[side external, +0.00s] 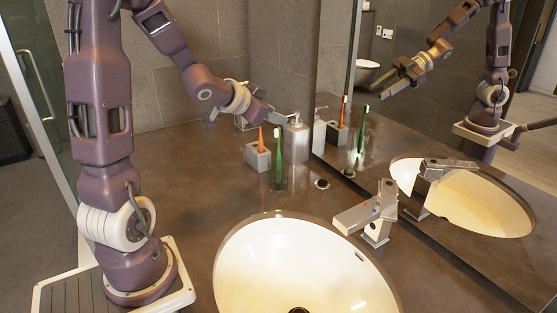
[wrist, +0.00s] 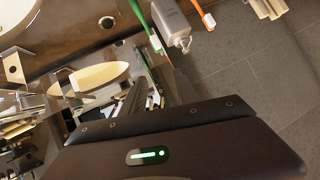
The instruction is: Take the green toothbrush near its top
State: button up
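The green toothbrush (side external: 278,158) stands upright on the dark counter in the side view, just in front of the soap dispenser. Its white bristles are at the top. I cannot make out clearly what holds its lower end. It also shows at the top edge of the wrist view (wrist: 137,12), partly cut off. My gripper (side external: 262,113) is above and behind the toothbrush, up and to its left in the side view, and apart from it. Nothing is seen held. The finger gap is not clear in either view.
An orange toothbrush (side external: 261,140) stands in a grey block holder (side external: 257,157) left of the green one. A soap dispenser (side external: 296,141) stands close behind. A white basin (side external: 290,262), a faucet (side external: 374,216) and a mirror (side external: 450,120) lie to the front and right.

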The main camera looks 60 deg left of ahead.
aim_at(275, 132)
jog(key=a+f+h, duration=0.1)
jog(key=f, duration=0.1)
jog(key=a+f+t+h, duration=0.1)
jog(key=f, duration=0.1)
jog(key=a+f+t+h, duration=0.1)
jog(key=f, duration=0.1)
jog(key=shift+h, duration=0.4)
jog(key=x, duration=0.6)
jog(key=shift+w, duration=0.4)
jog(key=shift+d+r, duration=0.1)
jog(key=shift+r, duration=0.05)
grip_shut()
